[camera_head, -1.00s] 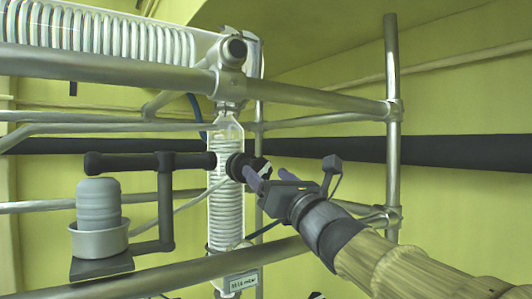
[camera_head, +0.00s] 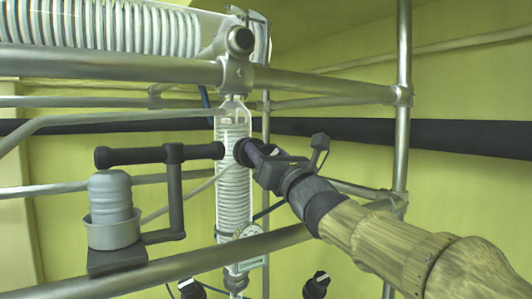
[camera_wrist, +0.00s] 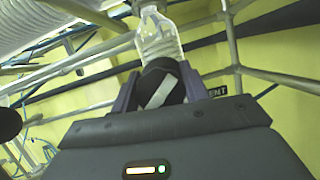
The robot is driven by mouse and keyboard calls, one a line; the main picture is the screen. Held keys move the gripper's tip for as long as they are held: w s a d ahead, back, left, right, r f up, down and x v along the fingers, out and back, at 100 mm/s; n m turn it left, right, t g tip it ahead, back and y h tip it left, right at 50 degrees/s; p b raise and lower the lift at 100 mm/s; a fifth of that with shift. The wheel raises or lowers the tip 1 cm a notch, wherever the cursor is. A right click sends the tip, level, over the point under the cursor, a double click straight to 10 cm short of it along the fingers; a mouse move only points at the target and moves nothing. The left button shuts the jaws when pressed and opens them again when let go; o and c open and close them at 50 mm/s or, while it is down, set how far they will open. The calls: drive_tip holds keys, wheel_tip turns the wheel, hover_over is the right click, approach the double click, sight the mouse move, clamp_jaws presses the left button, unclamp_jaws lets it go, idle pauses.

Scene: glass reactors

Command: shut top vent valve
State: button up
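The top vent valve is a black knob (camera_wrist: 160,88) with a white stripe, on the side of the glass column (camera_head: 234,200). In the wrist view its stripe runs diagonally, and a label ending in "ENT" shows beside it. In the head view the knob (camera_head: 244,152) is partly covered by my gripper. My gripper (camera_head: 258,156) is at the knob, with one purple finger on either side of it, as the wrist view (camera_wrist: 160,90) shows. The fingers lie very close to the knob's sides; whether they press on it is hard to tell.
Metal frame rails (camera_head: 330,85) run above and below my arm. The space at right is mostly clear.

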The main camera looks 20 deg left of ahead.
drive_tip(key=shift+f+m+t+b, duration=0.15)
drive_tip(key=shift+m+t+b, duration=0.15)
drive_tip(key=shift+m+b, duration=0.45)
